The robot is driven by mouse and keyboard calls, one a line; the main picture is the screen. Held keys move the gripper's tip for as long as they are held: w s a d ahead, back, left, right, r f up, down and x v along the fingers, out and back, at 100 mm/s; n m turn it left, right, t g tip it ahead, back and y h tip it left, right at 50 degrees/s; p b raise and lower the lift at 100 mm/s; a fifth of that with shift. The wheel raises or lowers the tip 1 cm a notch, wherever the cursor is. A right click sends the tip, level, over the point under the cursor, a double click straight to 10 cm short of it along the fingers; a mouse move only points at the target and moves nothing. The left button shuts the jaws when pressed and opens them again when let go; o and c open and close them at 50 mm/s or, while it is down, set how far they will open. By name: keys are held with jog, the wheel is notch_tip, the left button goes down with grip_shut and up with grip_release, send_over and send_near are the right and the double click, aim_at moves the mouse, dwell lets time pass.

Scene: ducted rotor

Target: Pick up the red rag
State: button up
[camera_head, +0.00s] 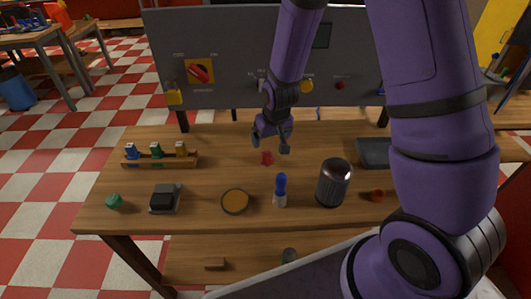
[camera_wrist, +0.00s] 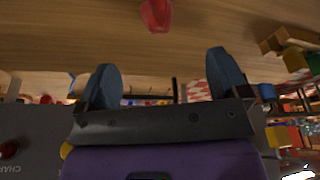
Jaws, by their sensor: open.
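A small red rag (camera_head: 267,158) lies crumpled on the wooden workbench, near its middle. It also shows at the top of the wrist view (camera_wrist: 156,14), where its upper part is cut off by the frame edge. My gripper (camera_head: 270,145) is open and empty, with its fingers apart just above and beside the rag. In the wrist view both blue-grey fingertips (camera_wrist: 161,78) are spread, and the rag lies beyond them without touching either.
The workbench (camera_head: 210,212) holds a rack of colored items (camera_head: 160,160) at left, a black-and-grey box (camera_head: 165,198), a round dish (camera_head: 235,202), a blue-topped bottle (camera_head: 280,190), a dark metallic canister (camera_head: 333,183) and a grey tray (camera_head: 374,153). A grey panel (camera_head: 230,85) stands behind.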

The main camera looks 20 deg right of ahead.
aim_at(267, 151)
jog(key=shift+x, duration=5.7)
jog(key=shift+w, duration=0.2)
jog(key=shift+c, duration=0.4)
jog(key=shift+r, duration=0.1)
jog(key=c, duration=0.9)
